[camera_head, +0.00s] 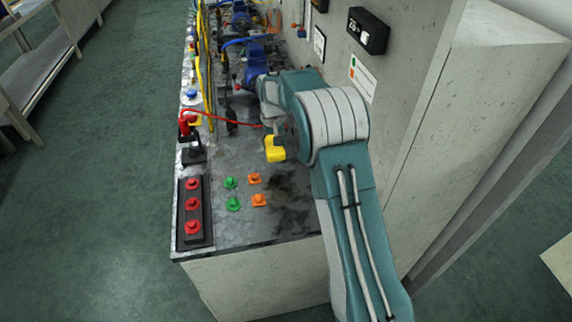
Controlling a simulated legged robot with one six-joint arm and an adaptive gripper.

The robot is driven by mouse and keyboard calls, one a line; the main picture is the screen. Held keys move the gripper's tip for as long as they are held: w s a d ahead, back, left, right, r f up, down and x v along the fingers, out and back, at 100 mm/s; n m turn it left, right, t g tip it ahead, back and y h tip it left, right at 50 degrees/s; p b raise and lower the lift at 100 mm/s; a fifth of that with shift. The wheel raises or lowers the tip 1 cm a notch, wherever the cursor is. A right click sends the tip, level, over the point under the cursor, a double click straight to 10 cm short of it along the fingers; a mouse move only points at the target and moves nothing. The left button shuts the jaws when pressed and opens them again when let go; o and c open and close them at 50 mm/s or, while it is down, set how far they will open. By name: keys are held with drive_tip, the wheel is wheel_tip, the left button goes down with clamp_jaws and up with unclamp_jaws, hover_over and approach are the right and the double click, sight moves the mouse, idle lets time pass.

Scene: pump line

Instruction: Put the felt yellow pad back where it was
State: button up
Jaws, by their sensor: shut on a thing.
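The yellow pad (275,150) shows as a small yellow block at the end of my arm, above the grey bench top. My gripper (272,131) is shut on the pad, over the middle of the bench near the wall. My own arm covers most of the fingers, so the exact grip is hidden. I cannot tell how high the pad is above the bench.
The bench top (245,232) holds green knobs (231,203), orange knobs (258,200) and a black strip with red buttons (193,203). A red device (187,125) with a red cable stands left. Blue pumps (250,60) stand behind. The wall (415,70) is close on the right.

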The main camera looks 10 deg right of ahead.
hover_over(286, 172)
wheel_tip(286, 172, down, 5)
drive_tip(key=shift+w+r, duration=0.1)
drive_tip(key=shift+r, duration=0.1)
wheel_tip(286, 172, down, 3)
drive_tip(key=shift+r, duration=0.15)
drive_tip(key=shift+f, duration=0.25)
drive_tip(key=shift+c, duration=0.5)
drive_tip(key=o, duration=1)
drive_tip(key=shift+o, duration=0.2)
